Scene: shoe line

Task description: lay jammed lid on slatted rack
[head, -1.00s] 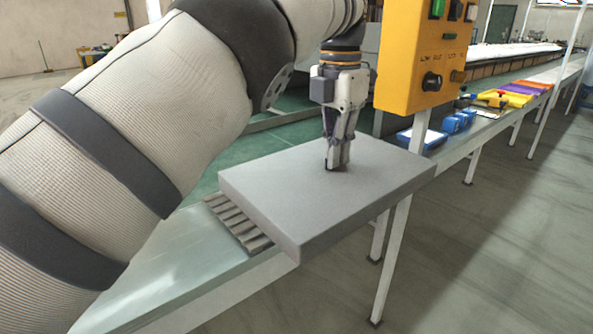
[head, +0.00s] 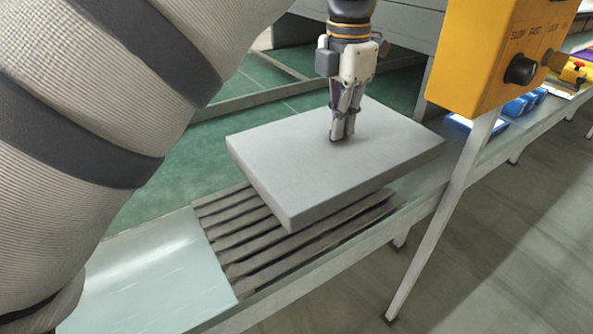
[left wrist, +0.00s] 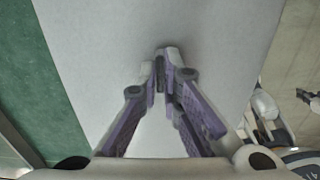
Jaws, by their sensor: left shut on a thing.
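The lid is a flat grey slab (head: 300,172) in the head view. It lies level over the slatted rack (head: 232,238), covering its far part; I cannot tell whether it touches the slats. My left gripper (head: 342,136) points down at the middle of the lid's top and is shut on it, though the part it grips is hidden. In the left wrist view the fingers (left wrist: 166,65) come together against the pale lid surface (left wrist: 90,40).
A yellow control box (head: 500,50) with a black knob stands right of the lid on a white post. Blue bins (head: 520,105) sit on the line behind it. A pale smooth belt (head: 150,275) lies left of the rack.

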